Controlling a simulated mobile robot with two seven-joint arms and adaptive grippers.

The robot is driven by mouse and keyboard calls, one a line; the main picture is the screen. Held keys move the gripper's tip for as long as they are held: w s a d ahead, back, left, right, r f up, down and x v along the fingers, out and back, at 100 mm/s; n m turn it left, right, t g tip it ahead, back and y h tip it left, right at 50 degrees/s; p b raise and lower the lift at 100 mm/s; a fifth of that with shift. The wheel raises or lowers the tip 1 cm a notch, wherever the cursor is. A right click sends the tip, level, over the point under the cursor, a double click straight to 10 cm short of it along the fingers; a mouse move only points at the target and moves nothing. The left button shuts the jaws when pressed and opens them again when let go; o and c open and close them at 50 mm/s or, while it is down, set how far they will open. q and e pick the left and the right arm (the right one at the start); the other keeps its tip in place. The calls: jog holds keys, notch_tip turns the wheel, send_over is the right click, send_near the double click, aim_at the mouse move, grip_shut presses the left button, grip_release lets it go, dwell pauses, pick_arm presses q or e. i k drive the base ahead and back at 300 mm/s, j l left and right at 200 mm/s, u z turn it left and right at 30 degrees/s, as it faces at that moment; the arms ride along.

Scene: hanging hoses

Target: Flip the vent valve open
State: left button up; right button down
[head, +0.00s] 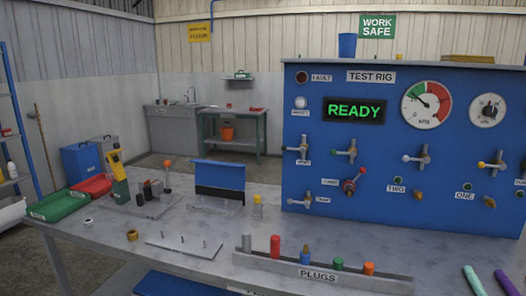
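The blue test rig panel (390,85) stands at the back right of the bench, with several small lever valves on its front. Below are a white-tipped valve (305,201) and a red-handled valve (353,183). The small labels are too blurred to tell for sure which is the vent valve. Neither of my grippers shows in the head view.
A READY display (354,110) and a dial gauge (426,105) sit on the panel. A PLUGS rack (340,275) with coloured plugs stands along the bench front. Teal (474,280) and purple (506,282) cylinders lie at the right. The bench before the panel is mostly clear.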

aim_at(284, 148)
jog(key=i+u, duration=0.35)
jog(key=i, duration=0.7)
